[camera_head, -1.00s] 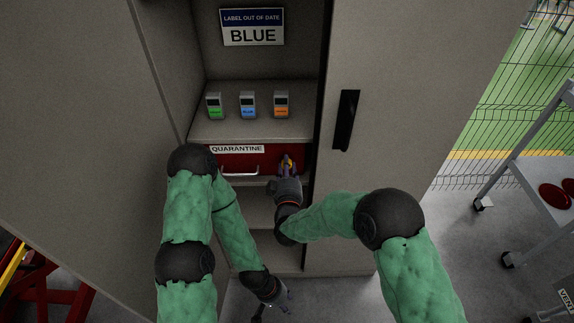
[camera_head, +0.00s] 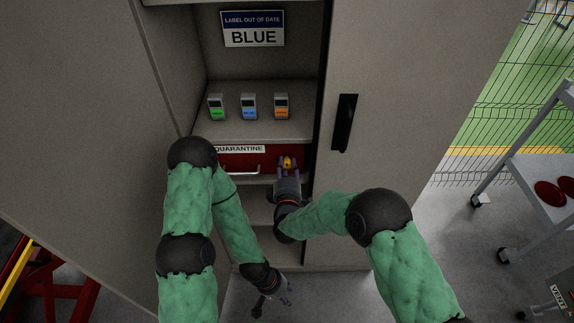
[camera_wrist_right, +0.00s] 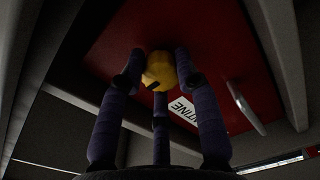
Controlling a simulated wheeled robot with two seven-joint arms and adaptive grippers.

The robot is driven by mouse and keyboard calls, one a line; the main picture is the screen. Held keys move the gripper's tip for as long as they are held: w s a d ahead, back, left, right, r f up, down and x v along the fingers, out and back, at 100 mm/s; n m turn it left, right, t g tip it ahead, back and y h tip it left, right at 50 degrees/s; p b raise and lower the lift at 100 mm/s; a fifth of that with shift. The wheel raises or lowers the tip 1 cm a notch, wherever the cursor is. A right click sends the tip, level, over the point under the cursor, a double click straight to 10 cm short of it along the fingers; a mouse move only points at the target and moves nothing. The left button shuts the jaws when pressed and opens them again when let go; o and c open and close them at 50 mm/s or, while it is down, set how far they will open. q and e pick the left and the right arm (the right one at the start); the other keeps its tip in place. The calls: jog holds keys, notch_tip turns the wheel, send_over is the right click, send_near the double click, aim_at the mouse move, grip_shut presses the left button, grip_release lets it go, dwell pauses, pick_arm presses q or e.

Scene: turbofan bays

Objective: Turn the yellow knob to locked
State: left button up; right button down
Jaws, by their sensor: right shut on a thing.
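The yellow knob (camera_head: 287,161) is on the red drawer front marked QUARANTINE (camera_head: 236,163), at its right side. In the right wrist view the knob (camera_wrist_right: 160,66) sits between the purple fingers, with a dark mark on its lower left. My right gripper (camera_head: 288,168) is shut on the knob, with fingers on both sides of it and one below. Its wrist is straight in front of the drawer. My left gripper (camera_head: 272,298) hangs low in front of the cabinet, empty, with its fingers spread. Any lock markings around the knob are not readable.
The drawer has a silver handle (camera_head: 241,170) left of the knob. Green, blue and orange labelled devices (camera_head: 249,106) stand on the shelf above, below a BLUE sign (camera_head: 252,29). The right cabinet door (camera_head: 405,80) and a trolley (camera_head: 535,180) are at the right.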

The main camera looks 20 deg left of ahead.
jog(key=shift+a+n, duration=0.1)
jog(key=shift+n, duration=0.2)
dwell(0.4)
jog(key=c, duration=0.9)
grip_release()
jog(key=v, duration=1.2)
